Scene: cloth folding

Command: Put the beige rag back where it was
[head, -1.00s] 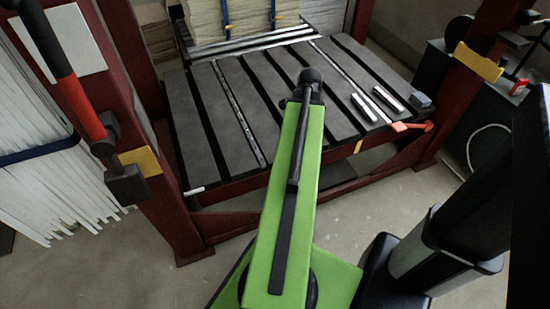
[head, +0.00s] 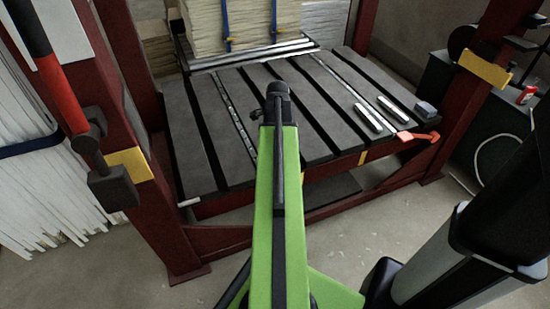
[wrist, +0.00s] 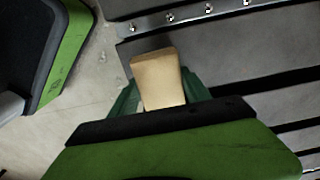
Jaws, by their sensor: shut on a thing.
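In the wrist view, a beige rag (wrist: 157,75) shows as a small, flat-sided piece between the dark green fingers of my gripper (wrist: 161,95). My gripper is shut on it. Its lower part is hidden behind the gripper body. Dark slats and a row of bolts lie beyond the rag, with pale floor on the left. I cannot tell how high the rag is above the slats. In the head view, my green arm reaches toward the slatted bed and hides my gripper and the rag.
The dark slatted bed (head: 178,120) has a stack of pale sheets (head: 245,25) behind it. Two metal bars (head: 368,117), a grey block (head: 426,109) and an orange-red tool (head: 418,136) lie toward its right. Dark red posts (head: 455,115) flank it. A red can (head: 526,95) stands far right.

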